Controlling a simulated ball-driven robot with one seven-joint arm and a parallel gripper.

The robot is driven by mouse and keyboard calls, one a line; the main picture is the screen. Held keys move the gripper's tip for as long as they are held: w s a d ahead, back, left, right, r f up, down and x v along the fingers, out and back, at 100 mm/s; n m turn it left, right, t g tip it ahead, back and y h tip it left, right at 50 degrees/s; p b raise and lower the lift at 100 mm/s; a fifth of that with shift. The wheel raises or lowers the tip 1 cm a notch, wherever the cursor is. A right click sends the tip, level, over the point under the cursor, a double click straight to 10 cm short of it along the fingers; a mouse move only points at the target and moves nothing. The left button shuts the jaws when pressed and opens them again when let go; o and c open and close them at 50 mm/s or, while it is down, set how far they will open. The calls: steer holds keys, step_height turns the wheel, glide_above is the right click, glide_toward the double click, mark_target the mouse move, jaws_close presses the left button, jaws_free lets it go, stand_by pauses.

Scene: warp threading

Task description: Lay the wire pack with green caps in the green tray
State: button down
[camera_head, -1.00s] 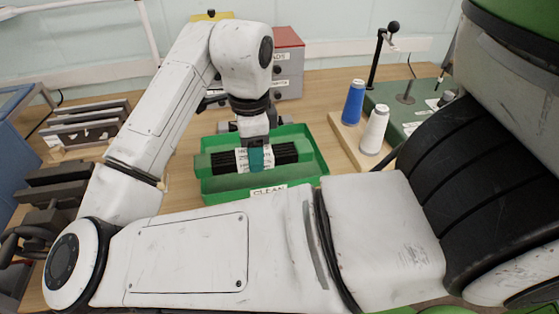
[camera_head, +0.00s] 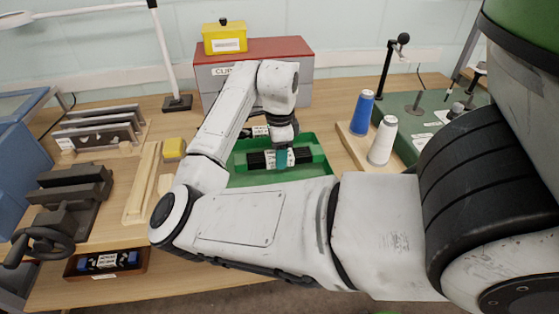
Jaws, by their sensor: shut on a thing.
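The wire pack with green caps (camera_head: 259,161) is a dark bundle with a white label band and green ends. It lies level in or just over the green tray (camera_head: 322,165); I cannot tell whether it touches the tray floor. My gripper (camera_head: 281,157) comes down from above and is shut on the middle of the pack. My own forearm hides the front of the tray.
A grey box with a red top (camera_head: 253,50) stands behind, a yellow container (camera_head: 225,38) on it. Blue (camera_head: 362,112) and white (camera_head: 382,140) thread cones stand right of the tray. A dark vise (camera_head: 72,202) is at left. A brown tray with a blue-capped pack (camera_head: 108,262) is at front left.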

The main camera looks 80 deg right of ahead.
steer(key=shift+f, duration=1.5)
steer(key=shift+f, duration=0.2)
steer(key=c, duration=0.5)
jaws_free()
step_height(320, 180, up, 12)
steer(key=shift+r, duration=0.2)
